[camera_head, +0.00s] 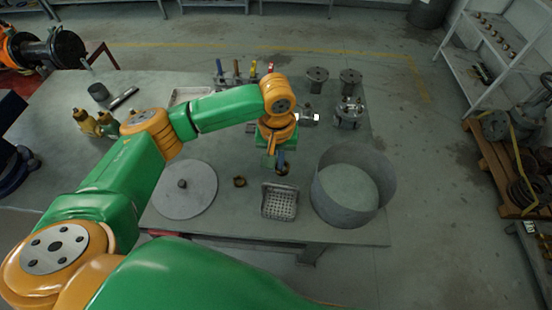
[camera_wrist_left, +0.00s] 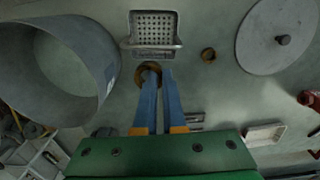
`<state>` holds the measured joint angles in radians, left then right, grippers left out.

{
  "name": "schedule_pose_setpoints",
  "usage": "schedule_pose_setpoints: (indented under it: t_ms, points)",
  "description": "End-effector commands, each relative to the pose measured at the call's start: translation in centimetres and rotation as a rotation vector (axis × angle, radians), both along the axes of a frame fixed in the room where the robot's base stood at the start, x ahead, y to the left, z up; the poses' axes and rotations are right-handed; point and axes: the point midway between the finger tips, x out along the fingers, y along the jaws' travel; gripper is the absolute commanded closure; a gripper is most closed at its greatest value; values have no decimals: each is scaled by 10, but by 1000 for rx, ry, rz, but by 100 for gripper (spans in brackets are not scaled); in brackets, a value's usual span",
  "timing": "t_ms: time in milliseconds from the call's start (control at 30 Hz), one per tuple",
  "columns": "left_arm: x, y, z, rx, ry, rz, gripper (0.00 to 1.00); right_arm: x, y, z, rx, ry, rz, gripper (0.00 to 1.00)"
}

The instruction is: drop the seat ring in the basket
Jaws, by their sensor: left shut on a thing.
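The seat ring (camera_wrist_left: 142,70), a small bronze-brown ring, is at the tips of my left gripper (camera_wrist_left: 159,72) in the left wrist view. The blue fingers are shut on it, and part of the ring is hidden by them. In the head view my left gripper (camera_head: 281,170) points down just behind the basket (camera_head: 279,213), with the ring at its tips. The basket is a grey perforated wire tray, and it shows empty in the left wrist view (camera_wrist_left: 154,27). The ring is outside the basket, beside its back edge; its height above the table is hard to tell. My right gripper is not in view.
A second brown ring (camera_head: 239,182) lies left of the basket, near a grey disc with a knob (camera_head: 184,204). A large open grey cylinder (camera_head: 335,205) stands close right of the basket. Valve parts (camera_head: 348,112) and upright coloured-handled tools (camera_head: 253,69) stand behind.

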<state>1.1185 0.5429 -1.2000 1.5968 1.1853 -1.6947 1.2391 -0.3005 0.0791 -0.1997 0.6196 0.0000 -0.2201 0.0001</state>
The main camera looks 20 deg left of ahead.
Motion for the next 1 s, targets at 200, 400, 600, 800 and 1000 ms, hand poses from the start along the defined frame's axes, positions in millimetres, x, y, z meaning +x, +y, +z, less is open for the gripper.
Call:
schedule_pose_setpoints:
  t_ms: [200, 400, 600, 800, 1000]
  points:
    - [0, 0, -15, 1, -2, -1, 100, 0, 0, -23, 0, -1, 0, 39]
    - [0, 0, -25, 0, -3, -2, 100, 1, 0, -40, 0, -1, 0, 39]
    - [0, 0, -35, 0, 1, -1, 100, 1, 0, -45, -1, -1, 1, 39]
    - [0, 0, -52, 0, 1, -1, 100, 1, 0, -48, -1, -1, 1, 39]
    - [0, 0, -69, 0, 1, -1, 100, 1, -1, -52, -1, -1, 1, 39]
